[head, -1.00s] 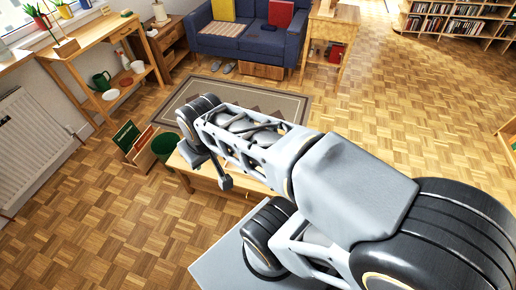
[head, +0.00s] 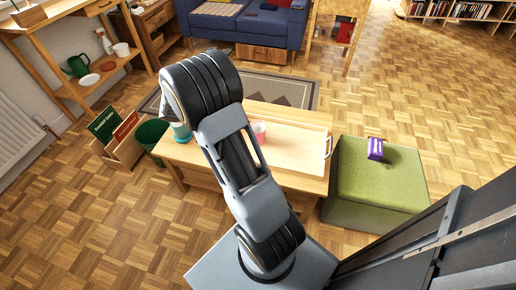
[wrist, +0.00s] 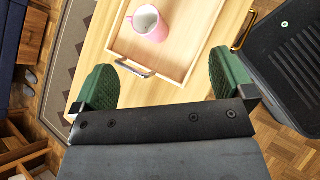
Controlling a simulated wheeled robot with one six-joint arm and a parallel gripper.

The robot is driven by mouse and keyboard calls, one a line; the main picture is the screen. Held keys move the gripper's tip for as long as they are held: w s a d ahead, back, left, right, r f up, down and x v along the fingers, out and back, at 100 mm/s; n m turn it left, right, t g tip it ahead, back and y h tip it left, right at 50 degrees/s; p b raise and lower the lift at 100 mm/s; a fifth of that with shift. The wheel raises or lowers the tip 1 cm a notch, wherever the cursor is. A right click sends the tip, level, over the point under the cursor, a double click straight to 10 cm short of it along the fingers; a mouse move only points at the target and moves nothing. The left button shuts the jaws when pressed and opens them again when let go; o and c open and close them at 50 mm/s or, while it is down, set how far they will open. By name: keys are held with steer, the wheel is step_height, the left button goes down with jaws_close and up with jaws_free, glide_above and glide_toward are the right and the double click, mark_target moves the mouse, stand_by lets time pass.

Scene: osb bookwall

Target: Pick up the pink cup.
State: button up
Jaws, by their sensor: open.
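The pink cup (head: 260,131) stands in a shallow light-wood tray (head: 305,158) on a low wooden table (head: 182,150); my arm passes close to its left. In the wrist view the cup (wrist: 157,29) shows its pale inside, near the top edge, within the tray (wrist: 190,60). My gripper (wrist: 165,82) is open, with its two green finger pads wide apart and nothing between them. The cup lies ahead of the fingers, apart from them. In the head view my arm hides most of the gripper.
A green ottoman (head: 375,185) with a purple box (head: 375,149) stands to the right. A green bin (head: 151,135) and a crate (head: 122,150) stand left. The parquet at front left is clear.

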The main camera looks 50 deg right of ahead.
steer(key=w+d+f+n+h+b, duration=0.1)
steer(key=d+f+n+b, duration=0.1)
steer(key=f, duration=0.3)
steer(key=w+d+f+n+h+b, duration=0.1)
steer(key=w+d+f+h+b, duration=0.15)
steer(key=f, duration=0.35)
steer(key=b, duration=0.3)
glide_toward(264, 128)
steer(key=shift+g+y, duration=0.25)
steer(key=shift+g, duration=0.05)
steer(key=shift+b+x, duration=1.25)
steer(key=shift+x, duration=1.15)
steer(key=shift+s+d, duration=0.15)
steer(key=shift+d, duration=0.65)
steer(key=shift+c, duration=0.4)
steer(key=c, duration=0.9)
steer(key=shift+n, duration=0.3)
steer(key=shift+c, duration=0.4)
steer(key=shift+r, duration=0.1)
